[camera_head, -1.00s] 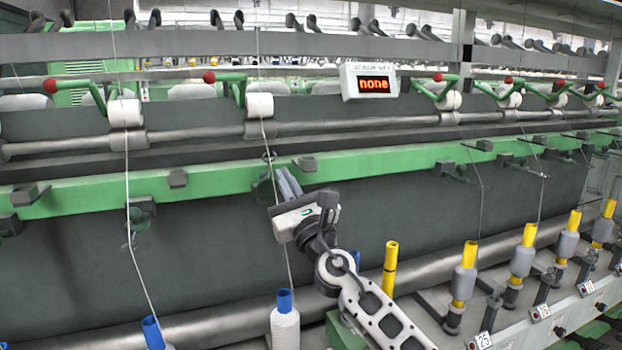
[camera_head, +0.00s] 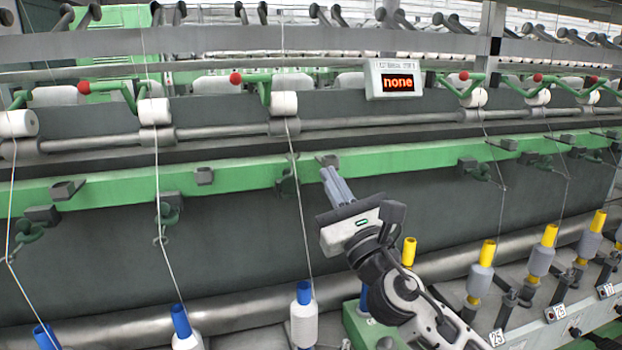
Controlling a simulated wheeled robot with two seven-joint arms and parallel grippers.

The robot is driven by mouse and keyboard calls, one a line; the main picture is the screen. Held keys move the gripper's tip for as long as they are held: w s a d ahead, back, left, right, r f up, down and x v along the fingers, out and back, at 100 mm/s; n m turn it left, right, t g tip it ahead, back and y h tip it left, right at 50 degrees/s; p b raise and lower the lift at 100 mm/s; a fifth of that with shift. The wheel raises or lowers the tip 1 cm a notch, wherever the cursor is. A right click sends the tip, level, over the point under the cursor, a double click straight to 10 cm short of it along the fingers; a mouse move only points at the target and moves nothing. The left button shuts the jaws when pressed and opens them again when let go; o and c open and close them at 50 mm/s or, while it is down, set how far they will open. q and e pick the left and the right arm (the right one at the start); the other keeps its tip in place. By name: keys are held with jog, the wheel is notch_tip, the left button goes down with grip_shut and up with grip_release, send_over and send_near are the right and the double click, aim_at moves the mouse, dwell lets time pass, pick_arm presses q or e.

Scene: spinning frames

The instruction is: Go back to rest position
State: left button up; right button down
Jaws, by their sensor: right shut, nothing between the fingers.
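My right gripper (camera_head: 335,184) is in the middle of the head view, in front of the dark panel of the spinning frame. Its fingers point up and to the left, close together, with nothing between them. My left gripper is not in view.
White bobbins with blue tops (camera_head: 304,318) stand at the bottom, left of my arm. Grey bobbins on yellow tubes (camera_head: 480,272) stand in a row to the right. Yarn threads (camera_head: 298,210) run down from the white rollers (camera_head: 284,104). A display reading "none" (camera_head: 397,82) hangs above.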

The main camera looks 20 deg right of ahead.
jog(key=s+f+m+g+h, duration=0.1)
jog(key=s+f+m+g, duration=0.2)
jog(key=f+m, duration=0.75)
jog(key=s+f+m+g+h, duration=0.3)
jog(key=f+m, duration=0.5)
jog(key=f, duration=0.6)
jog(key=s+a+f+m+g+y, duration=0.1)
jog(key=s+f+m+g, duration=0.6)
jog(key=s+f+m, duration=1.1)
jog(key=shift+s+a+f+m+y, duration=0.2)
jog(key=shift+s+a+m+y, duration=0.25)
jog(key=shift+s+m, duration=0.35)
